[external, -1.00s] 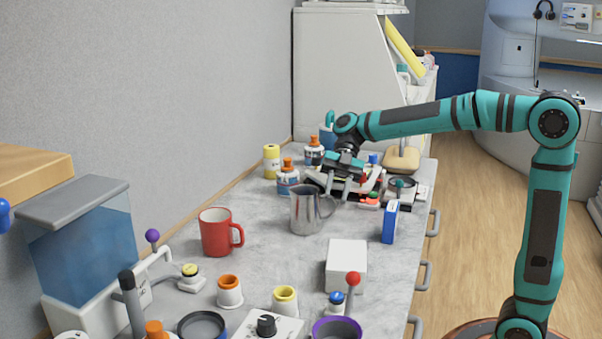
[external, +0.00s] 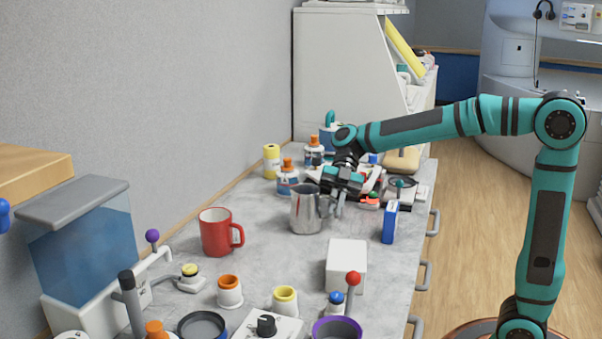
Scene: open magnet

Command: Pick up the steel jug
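The steel jug (external: 306,213) stands upright on the grey marbled worktop, with its handle on the right side. My gripper (external: 333,206) points down at the jug's right side, by the handle. Its two fingers look apart, one near the jug's wall and one to the right of it. The fingers overlap the handle, so I cannot tell whether they touch it.
A red mug (external: 216,233) stands left of the jug. A blue and white box (external: 390,222) stands to the right, and a white box (external: 346,266) in front. Bottles (external: 287,178) and cluttered items are behind. The worktop just in front of the jug is clear.

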